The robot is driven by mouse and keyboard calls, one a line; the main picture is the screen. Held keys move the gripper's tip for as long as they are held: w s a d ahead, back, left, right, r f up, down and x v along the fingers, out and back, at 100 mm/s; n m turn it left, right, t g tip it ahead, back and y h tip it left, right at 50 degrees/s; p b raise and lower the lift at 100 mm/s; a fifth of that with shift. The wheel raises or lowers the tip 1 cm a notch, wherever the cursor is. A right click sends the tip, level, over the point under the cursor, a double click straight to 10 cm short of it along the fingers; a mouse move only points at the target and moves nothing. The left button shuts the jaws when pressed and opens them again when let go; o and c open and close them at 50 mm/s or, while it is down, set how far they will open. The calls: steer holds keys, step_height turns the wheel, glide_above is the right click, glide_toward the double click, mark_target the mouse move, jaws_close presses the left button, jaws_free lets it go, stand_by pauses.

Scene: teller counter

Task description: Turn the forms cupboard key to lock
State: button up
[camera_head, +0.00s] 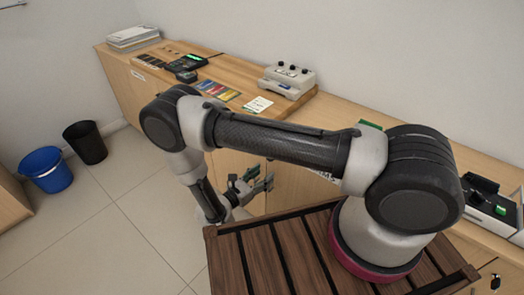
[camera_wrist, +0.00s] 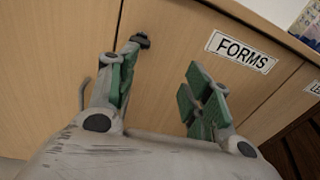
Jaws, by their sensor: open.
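The forms cupboard door (camera_wrist: 175,40) fills most of the wrist view, its wood front closed, with a white FORMS label (camera_wrist: 240,52) at upper right. A small dark piece (camera_wrist: 142,41), which looks like the key, shows right at the tip of the left finger; its turn angle is too small to tell. My gripper (camera_wrist: 160,72) is open, its green-padded fingers apart, with nothing between them. The key is at the left finger's side, not centred; I cannot tell whether they touch. In the head view my gripper (camera_head: 256,183) is low in front of the cupboards, and the key is hidden.
A grey bent handle (camera_wrist: 84,92) is left of my gripper. Another labelled door (camera_wrist: 290,95) is at right. The wooden counter (camera_head: 225,60) above holds a card terminal (camera_head: 186,62), a grey device (camera_head: 288,80) and papers. Blue (camera_head: 46,170) and black (camera_head: 86,143) bins stand on open floor at left.

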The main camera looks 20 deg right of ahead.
steer(key=shift+t, duration=0.6)
steer(key=w+d, duration=0.1)
steer(key=w, duration=0.1)
steer(key=w+d, duration=0.2)
steer(key=w+d+r, duration=0.1)
steer(key=w, duration=0.1)
steer(key=shift+w+d, duration=0.3)
steer(key=shift+w, duration=0.1)
steer(key=c, duration=1)
